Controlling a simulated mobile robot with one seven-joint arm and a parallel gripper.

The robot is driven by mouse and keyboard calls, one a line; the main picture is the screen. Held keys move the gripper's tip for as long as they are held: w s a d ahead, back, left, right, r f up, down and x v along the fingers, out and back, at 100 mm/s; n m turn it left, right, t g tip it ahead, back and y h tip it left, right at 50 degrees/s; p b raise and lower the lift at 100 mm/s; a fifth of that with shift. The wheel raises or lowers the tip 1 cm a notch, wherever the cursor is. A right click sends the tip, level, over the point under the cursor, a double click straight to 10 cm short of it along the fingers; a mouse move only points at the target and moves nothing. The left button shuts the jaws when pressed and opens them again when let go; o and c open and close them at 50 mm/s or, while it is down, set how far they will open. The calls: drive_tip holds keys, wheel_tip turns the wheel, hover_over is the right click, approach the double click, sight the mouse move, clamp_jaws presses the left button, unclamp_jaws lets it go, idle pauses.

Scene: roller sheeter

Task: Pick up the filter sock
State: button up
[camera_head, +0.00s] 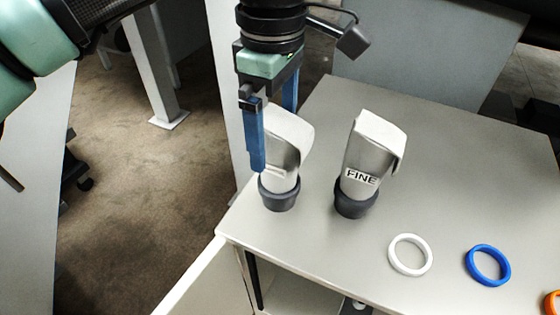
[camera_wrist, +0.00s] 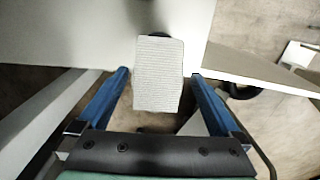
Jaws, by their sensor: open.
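Two pale grey filter socks with flattened tops and dark round collars stand upright on a grey cabinet top (camera_head: 440,200). The left sock (camera_head: 287,142) shows no label in the head view. The right sock (camera_head: 370,150) carries a "FINE" label. My gripper (camera_head: 275,138) is open and points down over the left sock, one blue finger in front of it and the other partly hidden behind. In the wrist view the ribbed top of a sock (camera_wrist: 158,75) lies between the two spread fingers, with gaps on both sides.
A white ring (camera_head: 410,255) and a blue ring (camera_head: 488,265) lie on the cabinet top to the right. An orange ring (camera_head: 553,303) is cut off at the picture edge. The left sock stands near the cabinet's left edge. The right sock stands close beside it.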

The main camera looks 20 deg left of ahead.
drive_tip(key=shift+w+d+f+p, duration=0.1)
drive_tip(key=shift+f+p, duration=0.1)
drive_tip(key=shift+f, duration=0.7)
drive_tip(key=shift+s+d+f+p, duration=0.1)
drive_tip(key=shift+f+p, duration=0.1)
drive_tip(key=shift+f, duration=0.75)
drive_tip(key=shift+w+d+f+p, duration=0.1)
drive_tip(key=shift+f+p, duration=0.1)
drive_tip(key=shift+f, duration=0.7)
clamp_jaws()
drive_tip(key=shift+r, duration=0.1)
wheel_tip(320, 180, up, 10)
drive_tip(key=shift+f+b, duration=0.1)
drive_tip(key=shift+b, duration=0.4)
